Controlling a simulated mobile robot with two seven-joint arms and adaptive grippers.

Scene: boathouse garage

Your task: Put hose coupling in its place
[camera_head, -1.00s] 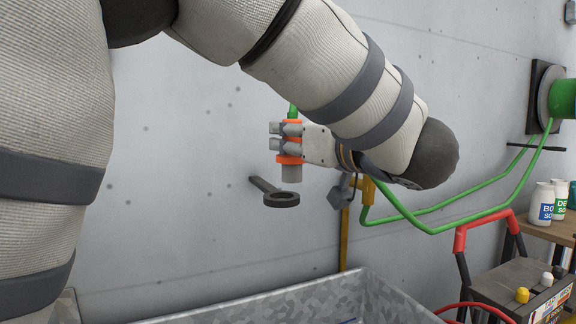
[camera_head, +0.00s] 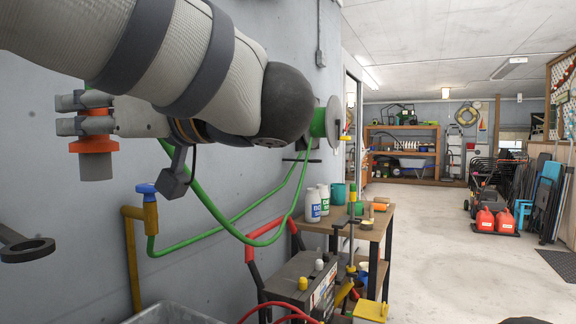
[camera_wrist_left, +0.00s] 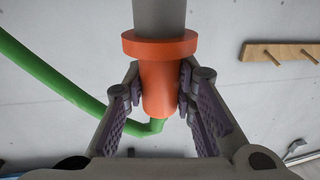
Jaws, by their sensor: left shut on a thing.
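The hose coupling (camera_head: 95,166), an orange collar with a grey cylindrical end, points down in my left gripper (camera_head: 82,114). The gripper's fingers close on it from both sides; the left wrist view shows them around its orange body (camera_wrist_left: 158,88). A dark ring holder (camera_head: 28,250) sticks out from the wall at the left edge of the head view. It is lower than the coupling and to its left, and apart from it. A green hose (camera_wrist_left: 55,80) runs to the coupling in the left wrist view. My right gripper is not in view.
A green hose reel (camera_head: 328,122) is on the wall, its hose looping down to a yellow pipe with a blue tap (camera_head: 146,189). A wooden bench (camera_head: 345,228) with bottles stands beyond. A wooden peg rail (camera_wrist_left: 280,52) shows in the left wrist view. The floor at right is mostly open.

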